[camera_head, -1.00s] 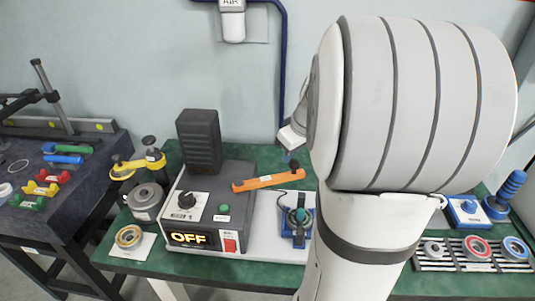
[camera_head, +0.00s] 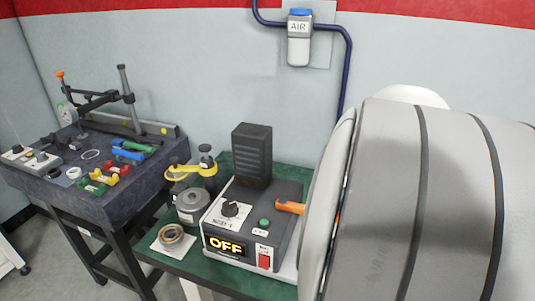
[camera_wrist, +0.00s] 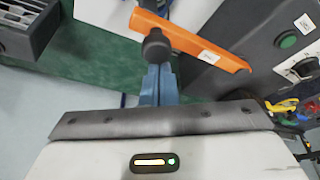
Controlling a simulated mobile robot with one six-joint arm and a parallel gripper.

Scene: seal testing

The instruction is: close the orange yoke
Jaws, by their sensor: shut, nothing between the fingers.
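The orange yoke (camera_wrist: 205,47) is a flat bar with a black knob (camera_wrist: 156,45) at one end, seen in the wrist view. Its other end lies over the grey OFF control box (camera_wrist: 290,45). In the head view only a short orange piece of the yoke (camera_head: 290,207) shows beside the box (camera_head: 232,243); my arm hides the rest. My gripper (camera_wrist: 158,70) has its blue fingers together and empty, close to the knob. I cannot tell whether they touch it. The gripper is hidden in the head view.
A black louvred block (camera_head: 251,155) stands behind the control box. A grey pot (camera_head: 190,205), a yellow-armed fixture (camera_head: 190,170) and a ring on a card (camera_head: 171,238) sit left of it. The dark bench (camera_head: 85,200) at left holds coloured clamps.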

